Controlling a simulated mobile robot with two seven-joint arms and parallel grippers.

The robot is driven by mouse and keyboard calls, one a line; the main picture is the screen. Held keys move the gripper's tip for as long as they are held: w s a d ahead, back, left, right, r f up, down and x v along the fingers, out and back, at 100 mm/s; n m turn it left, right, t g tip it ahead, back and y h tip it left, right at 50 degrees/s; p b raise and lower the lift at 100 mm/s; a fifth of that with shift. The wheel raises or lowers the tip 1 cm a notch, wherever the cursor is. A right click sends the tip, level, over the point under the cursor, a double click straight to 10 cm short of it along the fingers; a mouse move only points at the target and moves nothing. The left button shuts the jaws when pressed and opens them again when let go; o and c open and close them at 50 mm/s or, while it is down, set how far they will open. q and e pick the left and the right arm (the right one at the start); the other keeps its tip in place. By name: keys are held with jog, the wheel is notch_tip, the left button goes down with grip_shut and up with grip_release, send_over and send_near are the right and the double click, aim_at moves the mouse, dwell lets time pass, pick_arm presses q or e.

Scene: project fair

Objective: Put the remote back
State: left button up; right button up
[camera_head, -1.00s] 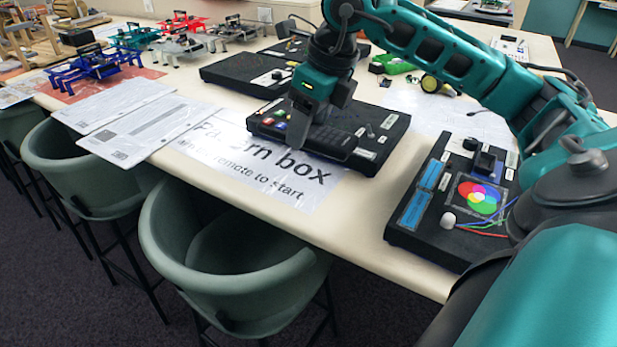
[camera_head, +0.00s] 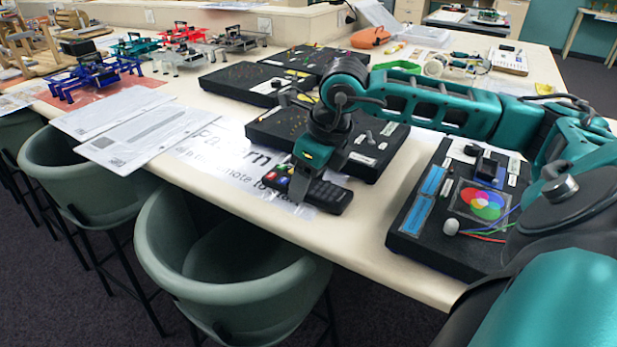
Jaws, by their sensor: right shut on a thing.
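The remote (camera_head: 330,196) is a dark handset with red, green and blue buttons at its left end. My right gripper (camera_head: 301,186) is shut on it, across its body near the coloured buttons. The remote is over the front part of the white printed sheet (camera_head: 205,155), which reads "Pattern" and "remote to start". I cannot tell whether the remote touches the sheet. Behind it is the black pattern box (camera_head: 268,128), partly hidden by my gripper and wrist. My left gripper is not in view.
A black board with a colour-circle picture (camera_head: 432,235) and wires lies to the right. More black boxes (camera_head: 240,82) stand behind. Papers (camera_head: 140,130) and small drone-like models (camera_head: 95,72) are at the left. Green chairs (camera_head: 225,270) line the table's front edge.

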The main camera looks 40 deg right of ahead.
jog(key=shift+f, duration=0.25)
jog(key=o, duration=1.2)
jog(key=shift+r, duration=0.1)
jog(key=shift+c, duration=0.2)
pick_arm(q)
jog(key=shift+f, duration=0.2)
pick_arm(e)
jog(key=shift+r, duration=0.55)
pick_arm(q)
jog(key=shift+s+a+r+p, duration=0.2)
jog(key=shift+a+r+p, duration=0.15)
jog(key=shift+p, duration=0.4)
pick_arm(e)
jog(key=v, duration=1.1)
jog(key=shift+s, duration=0.2)
jog(key=shift+r, duration=0.1)
